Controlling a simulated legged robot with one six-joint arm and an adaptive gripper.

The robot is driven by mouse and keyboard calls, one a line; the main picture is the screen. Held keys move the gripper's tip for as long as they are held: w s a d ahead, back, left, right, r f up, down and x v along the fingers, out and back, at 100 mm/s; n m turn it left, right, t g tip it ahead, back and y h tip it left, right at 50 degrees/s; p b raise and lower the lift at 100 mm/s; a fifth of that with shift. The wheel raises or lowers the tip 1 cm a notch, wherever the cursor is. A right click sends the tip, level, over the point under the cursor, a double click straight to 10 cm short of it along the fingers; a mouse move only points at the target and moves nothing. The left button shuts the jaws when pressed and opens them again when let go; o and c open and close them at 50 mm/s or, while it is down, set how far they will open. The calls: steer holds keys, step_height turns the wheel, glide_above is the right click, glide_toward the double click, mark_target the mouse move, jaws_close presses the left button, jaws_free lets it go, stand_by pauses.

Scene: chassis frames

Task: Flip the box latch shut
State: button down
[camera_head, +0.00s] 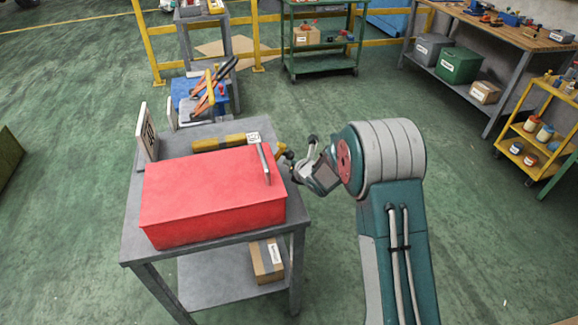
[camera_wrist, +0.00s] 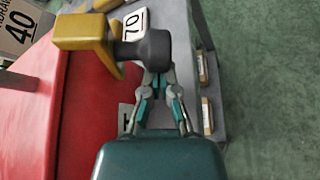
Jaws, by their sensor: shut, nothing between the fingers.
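The red box (camera_head: 205,192) sits on a grey table (camera_head: 190,138) with its lid down; its red surface (camera_wrist: 95,120) fills the left of the wrist view. My gripper (camera_head: 290,160) is just right of that end. In the wrist view my gripper (camera_wrist: 158,76) is shut and empty, its tips just below a dark round knob (camera_wrist: 150,47) on a yellow block (camera_wrist: 84,32). I cannot tell whether the tips touch the knob.
A yellow bar (camera_head: 215,143) lies behind the box, near a "70" label (camera_head: 253,137). An upright sign (camera_head: 147,135) stands at the table's back left. A cardboard carton (camera_head: 266,260) is on the lower shelf. Green floor right of the table is clear.

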steer(key=shift+a+r, duration=0.15)
steer(key=shift+r, duration=1)
stand_by(0.6)
